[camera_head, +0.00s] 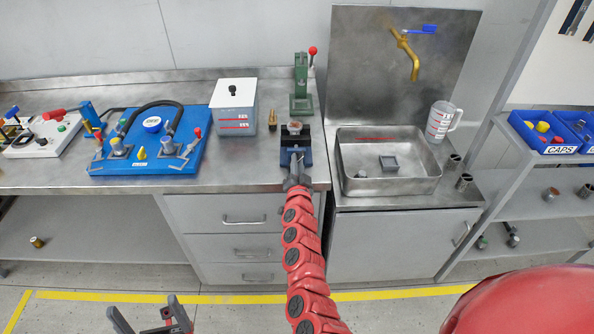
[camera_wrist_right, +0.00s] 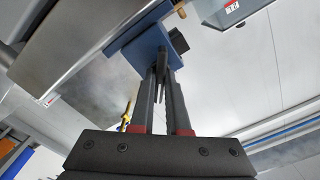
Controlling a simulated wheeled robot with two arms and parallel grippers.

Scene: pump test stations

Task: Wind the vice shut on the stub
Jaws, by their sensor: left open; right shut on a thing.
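The blue vice (camera_head: 296,158) stands at the front edge of the steel bench, in the middle of the head view. The stub (camera_head: 294,127), a short metal piece with a brownish top, sits upright at the jaws; whether they touch it cannot be told. My right gripper (camera_head: 296,182) is at the front of the vice, shut on its handle, which the fingers mostly hide. In the right wrist view the fingers (camera_wrist_right: 164,85) close around a thin dark bar below the blue vice body (camera_wrist_right: 152,48). My left gripper (camera_head: 150,318) is open and empty, low over the floor at bottom left.
A green press (camera_head: 301,88) with a red knob stands behind the vice. Blue bins (camera_head: 545,132) sit on the right shelf.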

